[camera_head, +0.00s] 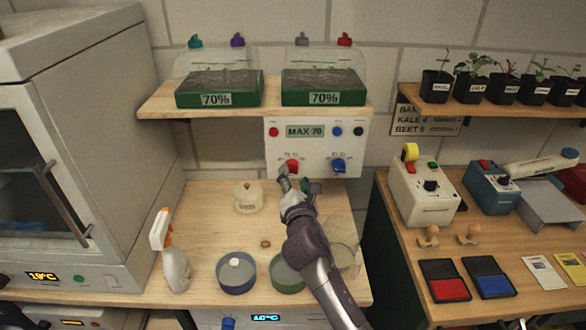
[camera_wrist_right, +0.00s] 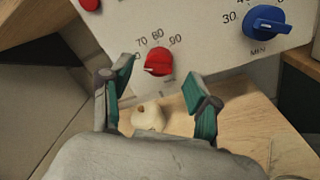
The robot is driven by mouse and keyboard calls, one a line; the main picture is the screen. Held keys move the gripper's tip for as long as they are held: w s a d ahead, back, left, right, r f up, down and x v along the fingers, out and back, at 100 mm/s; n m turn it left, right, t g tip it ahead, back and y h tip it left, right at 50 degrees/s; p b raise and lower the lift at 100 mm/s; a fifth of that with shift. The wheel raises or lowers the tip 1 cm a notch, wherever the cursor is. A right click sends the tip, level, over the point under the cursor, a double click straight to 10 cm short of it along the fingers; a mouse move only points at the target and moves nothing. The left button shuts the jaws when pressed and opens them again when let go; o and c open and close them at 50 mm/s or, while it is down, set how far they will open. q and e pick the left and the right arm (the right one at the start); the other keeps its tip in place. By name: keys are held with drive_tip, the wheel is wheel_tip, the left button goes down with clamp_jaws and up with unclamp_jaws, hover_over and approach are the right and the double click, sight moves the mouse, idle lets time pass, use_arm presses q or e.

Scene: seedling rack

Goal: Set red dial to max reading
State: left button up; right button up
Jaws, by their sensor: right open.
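The red dial (camera_head: 292,166) is at the lower left of the white control panel (camera_head: 318,150). In the right wrist view the red dial (camera_wrist_right: 158,62) has 70, 80 and 90 around it, and its pale mark points left, toward the low side. The panel display (camera_head: 305,131) reads MAX 70. My right gripper (camera_head: 293,184) is just below and in front of the dial. In the wrist view my right gripper (camera_wrist_right: 154,88) is open, its teal-padded fingers to either side below the dial, apparently not touching it. My left gripper is not in view.
A blue dial (camera_wrist_right: 267,20) marked MIN is right of the red one. A red button (camera_head: 273,132) is above. Two covered seedling trays (camera_head: 218,99) stand on the shelf over the panel. A pale round lidded item (camera_head: 248,198), spray bottle (camera_head: 172,255) and round dishes (camera_head: 236,285) are on the bench.

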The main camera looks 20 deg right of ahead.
sight(293, 171)
drive_tip(key=shift+x, duration=1.65)
drive_tip(key=c, duration=1.1)
drive_tip(key=shift+c, duration=0.2)
